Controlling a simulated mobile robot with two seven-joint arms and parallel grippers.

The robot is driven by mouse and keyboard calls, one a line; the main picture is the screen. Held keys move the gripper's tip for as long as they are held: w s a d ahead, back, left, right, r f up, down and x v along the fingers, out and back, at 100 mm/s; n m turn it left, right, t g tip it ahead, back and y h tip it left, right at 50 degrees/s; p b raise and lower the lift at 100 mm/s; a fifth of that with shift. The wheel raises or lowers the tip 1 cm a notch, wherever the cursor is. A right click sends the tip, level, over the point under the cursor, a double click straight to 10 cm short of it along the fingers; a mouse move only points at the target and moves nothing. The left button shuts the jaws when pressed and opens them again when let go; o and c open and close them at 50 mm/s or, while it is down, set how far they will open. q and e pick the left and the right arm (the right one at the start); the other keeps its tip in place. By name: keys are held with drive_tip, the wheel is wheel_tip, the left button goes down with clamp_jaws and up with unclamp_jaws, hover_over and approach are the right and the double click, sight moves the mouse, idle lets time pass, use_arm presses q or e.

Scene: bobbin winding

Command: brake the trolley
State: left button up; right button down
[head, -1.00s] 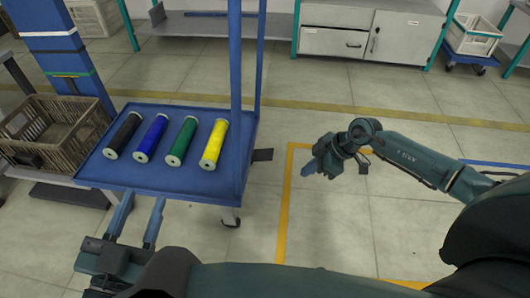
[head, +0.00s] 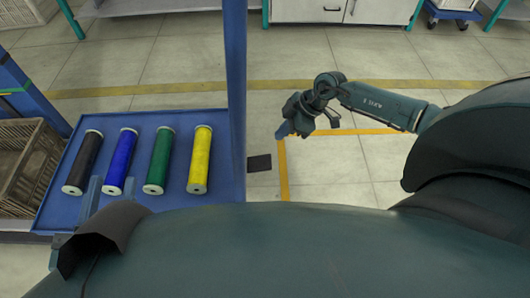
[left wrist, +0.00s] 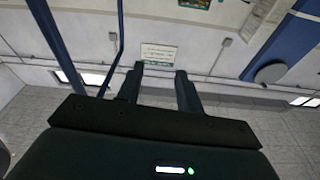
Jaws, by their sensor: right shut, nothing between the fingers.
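The blue trolley (head: 219,198) stands at the left in the head view, with several bobbins on its deck. A dark flat pedal-like plate (head: 260,163) sticks out low at its right side. My right gripper (head: 281,133) is shut and empty, to the right of the trolley and a little beyond the plate, apart from both. My left gripper (head: 92,190) is over the near edge of the deck, partly hidden by my own arm. In the left wrist view its fingers (left wrist: 160,74) are apart with nothing between them.
The bobbins are black (head: 83,162), blue (head: 122,160), green (head: 160,160) and yellow (head: 200,158). A blue post (head: 235,70) rises at the deck's right side. A brown crate (head: 22,165) stands left. Floor beyond my right gripper is clear up to the cabinets (head: 320,10).

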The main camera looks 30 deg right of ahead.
drive_tip(key=shift+f, duration=0.1)
